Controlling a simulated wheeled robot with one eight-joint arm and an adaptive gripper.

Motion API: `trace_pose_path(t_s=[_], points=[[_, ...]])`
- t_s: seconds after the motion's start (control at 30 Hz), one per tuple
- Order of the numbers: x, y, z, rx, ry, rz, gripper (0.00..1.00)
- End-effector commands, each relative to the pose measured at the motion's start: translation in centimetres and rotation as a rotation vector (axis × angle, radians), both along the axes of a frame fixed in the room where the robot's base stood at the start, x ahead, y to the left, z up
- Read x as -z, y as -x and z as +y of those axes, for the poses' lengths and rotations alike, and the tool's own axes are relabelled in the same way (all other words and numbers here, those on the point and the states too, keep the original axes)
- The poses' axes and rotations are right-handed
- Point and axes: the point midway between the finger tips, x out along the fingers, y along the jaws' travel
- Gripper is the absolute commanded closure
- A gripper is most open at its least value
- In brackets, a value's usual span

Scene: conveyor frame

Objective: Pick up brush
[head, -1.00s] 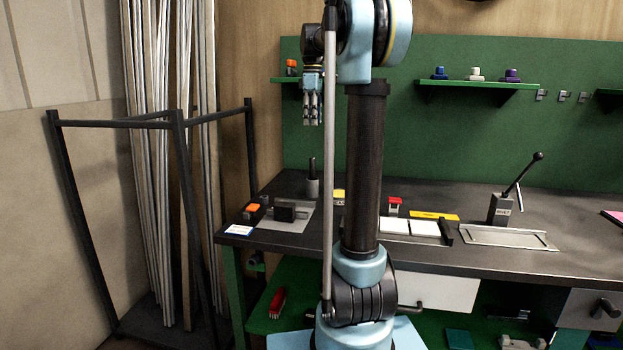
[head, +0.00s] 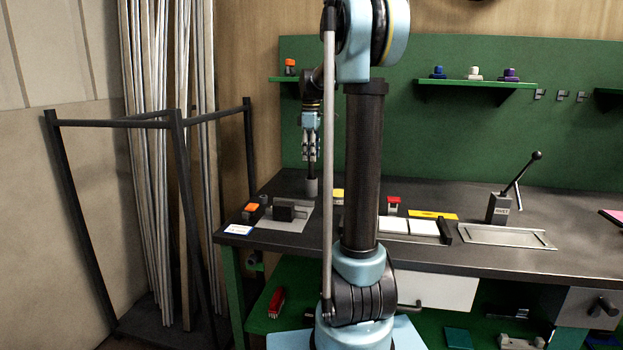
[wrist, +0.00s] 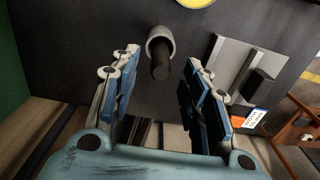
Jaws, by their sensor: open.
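A dark upright handle (head: 312,171), which looks like the brush's, stands in a grey cup-shaped holder (head: 311,187) at the back left of the workbench. In the wrist view the handle (wrist: 161,68) points up toward the camera from the round grey holder (wrist: 155,40). My gripper (head: 311,155) is open and points down over the handle. In the wrist view my gripper's fingers (wrist: 163,62) lie on either side of the handle, with gaps showing. The brush's lower end is hidden in the holder.
A grey plate with a black block (head: 284,212) lies just in front of the holder, with an orange-topped item (head: 250,208) to its left. A yellow item (head: 338,194) is to the right. A green back panel (head: 450,130) and small shelf (head: 285,79) stand behind.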

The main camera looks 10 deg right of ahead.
Motion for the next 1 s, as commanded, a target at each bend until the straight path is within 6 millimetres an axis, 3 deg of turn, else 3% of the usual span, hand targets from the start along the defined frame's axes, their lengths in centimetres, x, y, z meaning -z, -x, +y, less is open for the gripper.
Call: trace_pose_path(t_s=[0.2, 0.5, 0.7, 1.0], points=[[2.6, 0.1, -0.1, 0.000, 0.000, 0.000, 0.58], [3.0, 0.0, -0.1, 0.001, 0.000, 0.000, 0.58], [3.0, 0.0, -0.2, 0.001, 0.000, 0.000, 1.00], [3.0, 0.1, -0.3, 0.002, 0.000, 0.000, 1.00]])
